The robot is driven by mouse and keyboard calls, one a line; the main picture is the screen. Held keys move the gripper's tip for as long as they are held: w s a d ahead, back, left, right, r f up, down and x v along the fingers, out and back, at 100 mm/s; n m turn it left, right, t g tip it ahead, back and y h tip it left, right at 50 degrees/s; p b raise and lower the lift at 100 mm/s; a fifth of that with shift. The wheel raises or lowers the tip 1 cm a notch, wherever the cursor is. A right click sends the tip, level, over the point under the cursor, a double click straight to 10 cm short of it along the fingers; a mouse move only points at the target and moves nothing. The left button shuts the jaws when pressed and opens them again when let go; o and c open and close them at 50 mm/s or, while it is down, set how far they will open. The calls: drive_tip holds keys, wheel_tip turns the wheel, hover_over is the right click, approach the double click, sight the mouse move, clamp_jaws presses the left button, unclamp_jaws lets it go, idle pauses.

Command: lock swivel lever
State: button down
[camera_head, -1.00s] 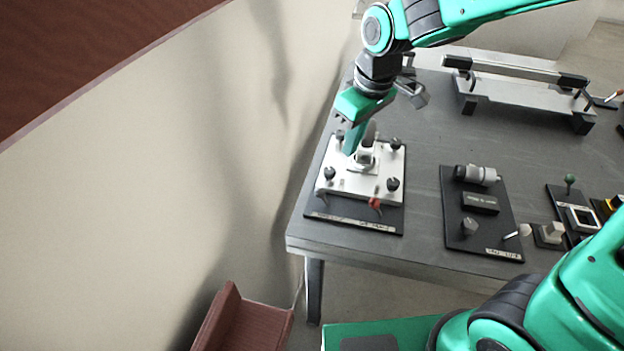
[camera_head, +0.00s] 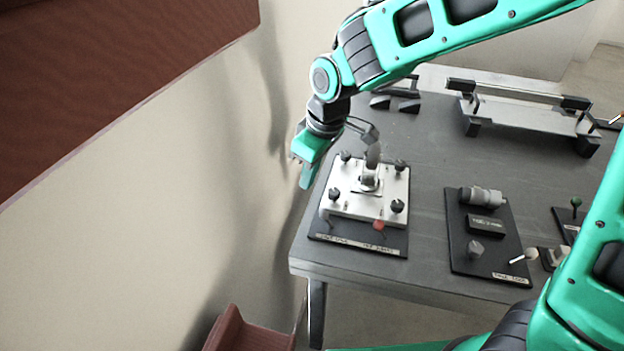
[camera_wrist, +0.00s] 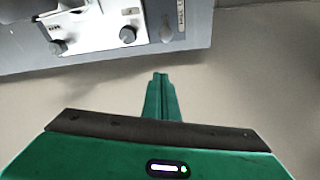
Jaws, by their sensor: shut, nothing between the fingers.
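A silver plate (camera_head: 345,201) with black knobs at its corners is mounted on a black base (camera_head: 394,241) on the table. A grey lever (camera_head: 373,156) stands up from a mount in the plate's middle. A small red-tipped lever (camera_head: 379,225) sits at the plate's front edge. I cannot tell from the pictures which one is the swivel lever. My gripper (camera_head: 304,186) is shut and empty, pointing down to the left of the plate, apart from it. In the wrist view my shut fingers (camera_wrist: 160,76) show below the plate (camera_wrist: 93,30) and its knobs.
A long metal rack (camera_head: 525,112) stands at the back. A pale wall is close on the left. A reddish-brown object (camera_head: 250,335) is below the table's front-left corner.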

hover_over(316, 222)
drive_tip(key=w+a, duration=0.2)
drive_tip(key=a, duration=0.1)
drive_tip(key=x, duration=0.2)
drive_tip(key=d+x, duration=0.1)
drive_tip(key=x, duration=0.2)
drive_tip(key=s+x, duration=0.1)
drive_tip(key=x, duration=0.1)
drive_tip(key=shift+f, duration=0.6)
drive_tip(key=shift+s+d+r, duration=0.15)
drive_tip(key=shift+s+d, duration=0.15)
drive_tip(key=shift+d, duration=0.2)
drive_tip(key=shift+s+d+r, duration=0.15)
drive_tip(key=shift+s+d, duration=0.15)
drive_tip(key=shift+d, duration=0.15)
drive_tip(key=shift+s+d, duration=0.45)
drive_tip(key=shift+d, duration=0.3)
drive_tip(key=shift+a+r, duration=0.1)
